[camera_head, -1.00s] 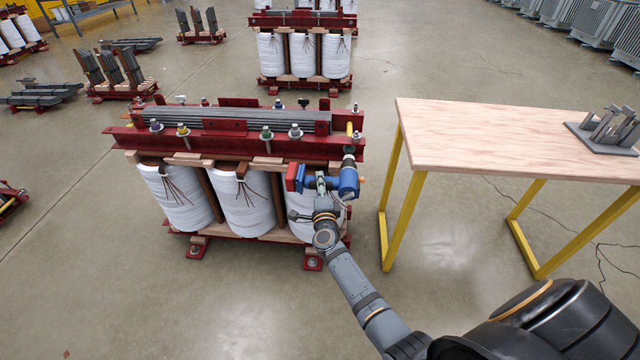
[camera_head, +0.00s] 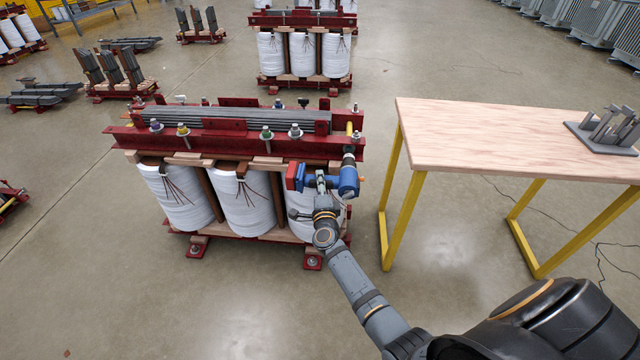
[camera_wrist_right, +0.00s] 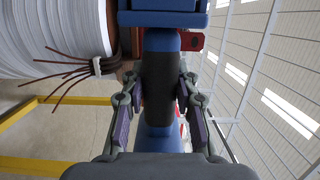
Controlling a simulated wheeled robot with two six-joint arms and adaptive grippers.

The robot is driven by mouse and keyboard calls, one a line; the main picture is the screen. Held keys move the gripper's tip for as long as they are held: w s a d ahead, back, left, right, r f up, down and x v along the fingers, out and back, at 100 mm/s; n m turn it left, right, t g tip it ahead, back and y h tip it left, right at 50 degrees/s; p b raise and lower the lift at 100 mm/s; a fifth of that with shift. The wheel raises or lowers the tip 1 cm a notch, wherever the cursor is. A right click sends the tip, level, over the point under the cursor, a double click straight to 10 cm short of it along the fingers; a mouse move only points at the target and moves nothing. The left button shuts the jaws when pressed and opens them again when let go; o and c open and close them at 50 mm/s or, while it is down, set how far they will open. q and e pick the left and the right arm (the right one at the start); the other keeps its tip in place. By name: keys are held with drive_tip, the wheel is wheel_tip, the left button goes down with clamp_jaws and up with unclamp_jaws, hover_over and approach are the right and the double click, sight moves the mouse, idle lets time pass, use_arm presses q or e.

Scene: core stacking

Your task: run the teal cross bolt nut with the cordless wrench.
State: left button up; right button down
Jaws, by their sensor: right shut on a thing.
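The cordless wrench (camera_head: 347,180) is blue and dark with a red end block. It is at the front right of the red-framed transformer core (camera_head: 225,142). My right gripper (camera_head: 321,184) is shut around the wrench's dark handle; the handle also shows between the fingers in the right wrist view (camera_wrist_right: 159,85). The wrench's dark socket points away from me, toward the right end of the front red beam, beside a yellow cross rod (camera_head: 349,129). The teal nut cannot be made out there; the socket covers that spot, and contact cannot be judged. My left gripper is out of view.
Several coloured nuts stand along the front beam, including a green one (camera_head: 267,132). White coils (camera_head: 243,200) with brown leads hang below, close to the gripper. A wooden-topped table (camera_head: 480,135) with yellow legs stands to the right. Floor between is clear.

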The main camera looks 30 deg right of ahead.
drive_tip(key=shift+d+r+x, duration=0.1)
drive_tip(key=shift+d+x, duration=0.05)
drive_tip(key=shift+x, duration=0.65)
drive_tip(key=shift+d+r+x, duration=0.1)
drive_tip(key=shift+d+x, duration=0.05)
drive_tip(key=shift+x, duration=0.65)
drive_tip(key=shift+s, duration=0.15)
idle(1.0)
drive_tip(key=shift+w+d+r, duration=0.1)
drive_tip(key=shift+w+d, duration=0.15)
drive_tip(key=shift+w, duration=0.15)
idle(3.0)
drive_tip(key=shift+a+p+v, duration=0.15)
drive_tip(key=shift+p+v, duration=0.2)
drive_tip(key=shift+v, duration=0.4)
drive_tip(key=shift+a+p+v, duration=0.15)
drive_tip(key=shift+p+v, duration=0.2)
drive_tip(key=shift+v, duration=0.4)
drive_tip(key=shift+a+p+v, duration=0.3)
drive_tip(key=shift+p+v, duration=0.1)
drive_tip(key=shift+v, duration=0.95)
drive_tip(key=shift+w, duration=0.1)
